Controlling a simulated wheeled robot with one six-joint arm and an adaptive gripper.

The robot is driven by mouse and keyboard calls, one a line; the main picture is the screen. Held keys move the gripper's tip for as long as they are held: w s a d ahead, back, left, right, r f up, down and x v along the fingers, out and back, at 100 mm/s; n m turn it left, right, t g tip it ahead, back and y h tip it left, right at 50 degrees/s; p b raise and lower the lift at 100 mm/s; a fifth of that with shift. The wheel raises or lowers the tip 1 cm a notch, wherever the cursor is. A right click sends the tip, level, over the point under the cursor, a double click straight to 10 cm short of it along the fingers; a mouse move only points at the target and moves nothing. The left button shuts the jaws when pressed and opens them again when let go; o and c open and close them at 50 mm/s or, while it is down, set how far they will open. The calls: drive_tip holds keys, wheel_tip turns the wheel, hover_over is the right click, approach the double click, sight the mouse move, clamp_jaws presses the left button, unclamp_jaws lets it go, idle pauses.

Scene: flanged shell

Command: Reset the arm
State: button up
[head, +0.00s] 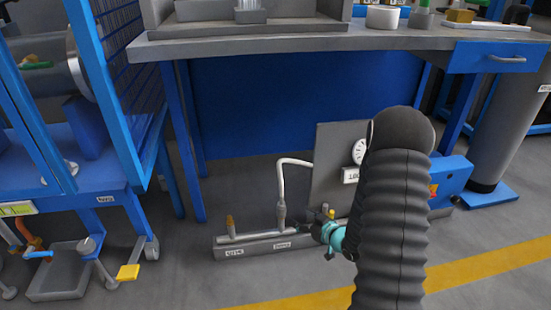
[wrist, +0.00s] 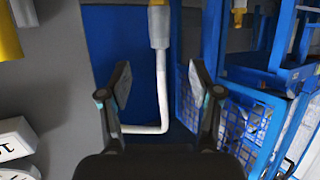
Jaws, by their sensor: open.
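My gripper (head: 313,227) is low in front of the floor unit in the head view, its teal wrist part behind it and my dark ribbed arm covering much of the right. In the wrist view the two fingers of my gripper (wrist: 160,78) are spread wide with nothing held. Beyond the gap a white bent hose (wrist: 162,95) runs to a grey nozzle (wrist: 159,27). In the head view the white hose (head: 285,165) and grey nozzle (head: 281,214) stand on the labelled base rail (head: 250,248), left of the gripper and apart from it.
A grey panel (head: 328,165) with a gauge (head: 360,151) stands behind my gripper. A workbench (head: 300,40) overhangs it. A blue wheeled cart (head: 110,180) stands left, with a grey tray (head: 62,285) on the floor. A brass-topped post (head: 231,226) rises from the rail.

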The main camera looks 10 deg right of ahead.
drive_tip(key=s+d+f+m+g+h, duration=0.2)
drive_tip(key=s+d+f+g+h, duration=0.35)
drive_tip(key=f, duration=0.35)
drive_tip(key=s+d+r+m+g+h+p, duration=0.2)
drive_tip(key=s+d+r+g, duration=0.2)
drive_tip(key=s+r, duration=0.4)
drive_tip(key=s+a+r+p, duration=0.3)
drive_tip(key=s+a+r, duration=0.2)
drive_tip(key=r, duration=0.8)
drive_tip(key=s+a+r+t+y+p, duration=0.1)
drive_tip(key=s+a+r+p, duration=0.2)
drive_tip(key=r, duration=1.1)
drive_tip(key=s+a+r+m+t+p, duration=0.1)
drive_tip(key=s+a+r, duration=0.6)
drive_tip(key=r, duration=0.7)
drive_tip(key=shift+s+p, duration=0.85)
drive_tip(key=shift+p, duration=0.05)
drive_tip(key=shift+t, duration=0.25)
